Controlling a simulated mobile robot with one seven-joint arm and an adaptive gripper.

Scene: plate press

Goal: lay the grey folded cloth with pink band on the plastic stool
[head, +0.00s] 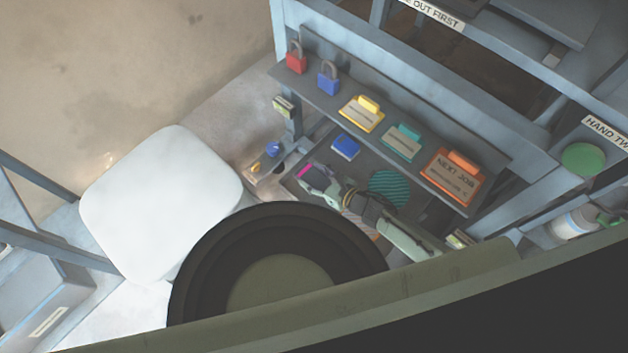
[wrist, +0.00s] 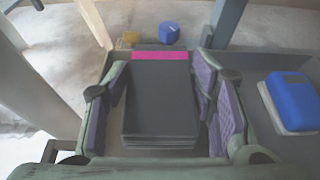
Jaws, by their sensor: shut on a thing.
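The grey folded cloth with the pink band (wrist: 160,95) lies between the purple-padded fingers of my gripper (wrist: 160,88) in the wrist view, pink band at the far end. My gripper is shut on it. In the head view only a pink bit of the cloth (head: 304,171) shows beside my gripper (head: 322,184), at the lower shelf of the rack; the rest is hidden. The white plastic stool (head: 160,200) stands to the left of my gripper, and its visible top is bare. I cannot tell if the cloth still touches the shelf.
The grey rack (head: 400,110) holds red and blue padlocks (head: 297,58) and several tags on its upper shelf. A blue block (head: 345,146) and a teal striped round thing (head: 389,187) are near my gripper on the lower shelf. A rack post (head: 292,120) stands close by.

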